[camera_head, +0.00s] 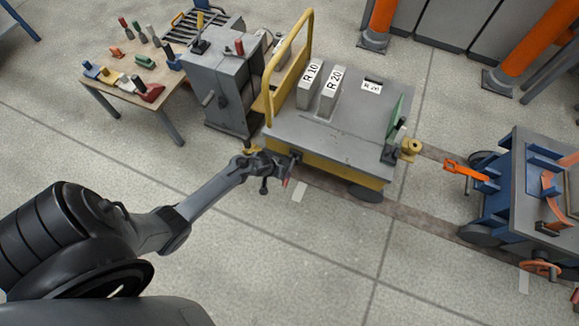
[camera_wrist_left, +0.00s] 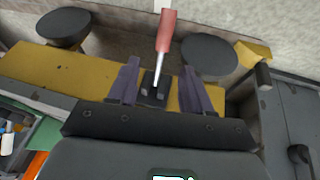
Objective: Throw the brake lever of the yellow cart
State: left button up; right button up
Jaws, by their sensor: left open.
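The yellow cart (camera_head: 328,170) has a grey deck, a yellow side and a yellow push handle. Its brake lever (camera_wrist_left: 165,32) has a red grip on a thin metal rod, rising from a dark bracket on the yellow side. In the head view only a bit of the red grip (camera_head: 285,183) shows beside my gripper. My left gripper (camera_head: 280,168) is at the cart's near side. In the left wrist view its two fingers (camera_wrist_left: 160,78) are open, one on each side of the lever's base, with gaps between. My right gripper is in neither view.
Two grey blocks marked R 10 and R 20 (camera_head: 328,92) stand on the deck. A grey machine cabinet (camera_head: 222,85) and a wooden table (camera_head: 125,95) with tools are at the left. A blue cart (camera_head: 510,190) with an orange hitch is at the right. The near floor is clear.

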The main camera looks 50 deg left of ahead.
pick_arm(q)
jog(key=b+x, duration=0.2)
jog(key=x, duration=0.1)
jog(key=b+x, duration=0.5)
jog(key=x, duration=0.1)
jog(key=shift+s+a+f+b, duration=0.2)
jog(key=shift+a+f+b, duration=0.1)
jog(key=shift+f, duration=0.1)
jog(key=shift+w+d+f+b, duration=0.15)
jog(key=shift+w+f+b, duration=0.2)
jog(key=shift+f+b, duration=0.05)
jog(key=shift+c, duration=0.4)
grip_shut()
